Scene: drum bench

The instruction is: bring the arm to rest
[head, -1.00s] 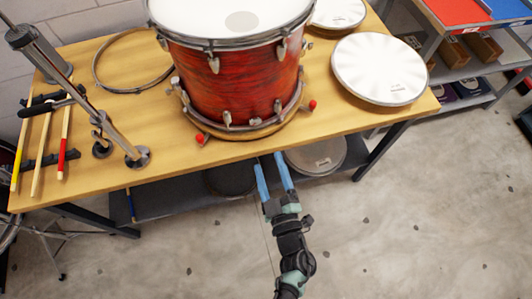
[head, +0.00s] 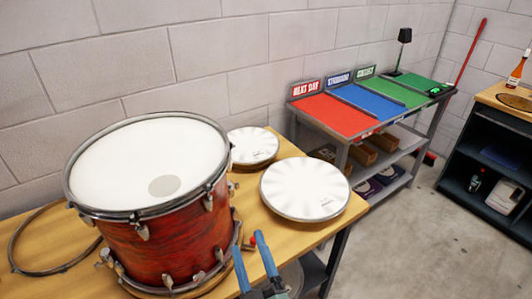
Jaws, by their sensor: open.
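My gripper (head: 253,262) is at the bottom of the head view, with its two blue fingers apart and nothing between them. It is in front of the wooden bench's near edge, just right of the red drum (head: 160,248). Whether it touches the bench cannot be told. The rest of my arm is cut off by the bottom of the picture. The drum stands upright on the bench (head: 62,228) with a white head on top.
White drumheads (head: 304,189) lie right of the drum, with others (head: 252,145) behind. A loose hoop (head: 40,270) lies at left. A shelf with red (head: 335,115), blue and green panels stands at the back right. A dark cabinet (head: 485,165) is far right. Floor between is clear.

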